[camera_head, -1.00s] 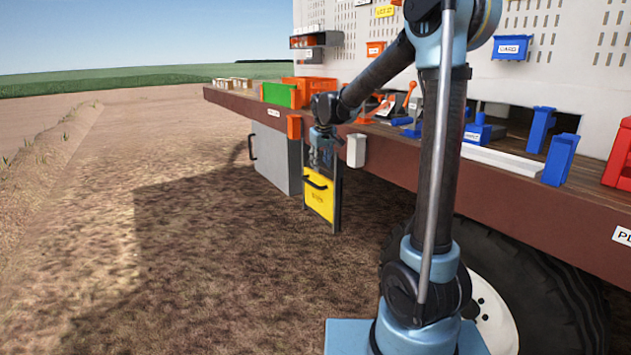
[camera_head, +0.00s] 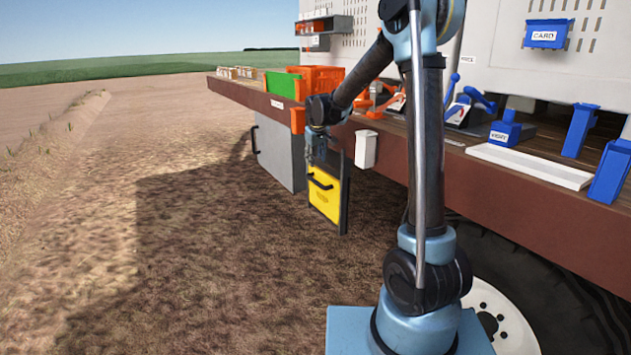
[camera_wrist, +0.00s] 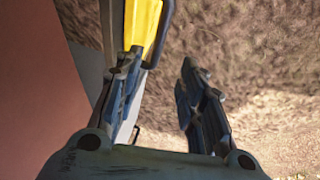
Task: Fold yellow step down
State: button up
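The yellow step (camera_head: 325,199) is a yellow panel in a dark frame, hanging close to upright below the edge of the brown deck. A black handle (camera_head: 321,181) is near its top. My gripper (camera_head: 316,160) points down just above the handle. In the wrist view my gripper (camera_wrist: 160,80) is open, its two fingers well apart. The yellow step (camera_wrist: 143,22) shows at the top, beyond the left finger. Its black handle (camera_wrist: 163,38) curves down by the left fingertip. Whether finger and handle touch I cannot tell.
A grey box (camera_head: 278,153) hangs under the deck (camera_head: 440,168) left of the step. An orange block (camera_head: 298,120) and a white holder (camera_head: 366,149) are on the deck's front edge. A wheel (camera_head: 497,312) stands at right. Open ground lies left.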

aim_at(315, 180)
jog(key=x, duration=1.3)
jog(key=shift+d+f, duration=0.1)
jog(key=shift+c, duration=0.5)
grip_shut()
